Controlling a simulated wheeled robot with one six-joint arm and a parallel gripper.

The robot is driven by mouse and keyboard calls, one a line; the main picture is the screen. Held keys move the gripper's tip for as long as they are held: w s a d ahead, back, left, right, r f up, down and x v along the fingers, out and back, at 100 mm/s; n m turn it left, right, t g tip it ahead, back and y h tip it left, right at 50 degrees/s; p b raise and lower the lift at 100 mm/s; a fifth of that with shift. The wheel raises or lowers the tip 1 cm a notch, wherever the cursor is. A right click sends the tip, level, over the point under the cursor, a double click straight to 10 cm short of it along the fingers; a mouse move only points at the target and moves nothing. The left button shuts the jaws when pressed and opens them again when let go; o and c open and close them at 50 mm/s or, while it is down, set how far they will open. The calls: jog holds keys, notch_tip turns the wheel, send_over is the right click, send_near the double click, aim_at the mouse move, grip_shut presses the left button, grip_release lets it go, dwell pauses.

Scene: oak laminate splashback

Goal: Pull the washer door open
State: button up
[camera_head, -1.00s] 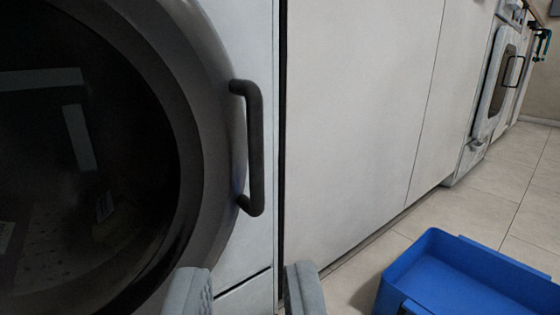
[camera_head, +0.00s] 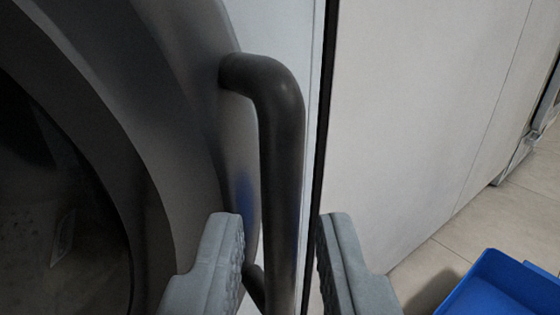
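The washer door (camera_head: 130,120) is round, with a grey rim and dark glass, and fills the left of the view. It looks shut. Its dark bar handle (camera_head: 281,170) stands upright at the door's right edge. My gripper (camera_head: 282,225) is open, with one grey finger on each side of the handle's lower part. A gap shows between the handle and each finger. The handle's bottom end is partly hidden behind the left finger.
A pale cabinet front (camera_head: 415,110) runs along the right of the washer, past a dark vertical gap. A blue bin (camera_head: 500,287) stands on the tiled floor (camera_head: 445,262) at lower right. Another appliance (camera_head: 540,125) shows at the far right edge.

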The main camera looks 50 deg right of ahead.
jog(key=shift+x, duration=1.2)
jog(key=shift+c, duration=0.2)
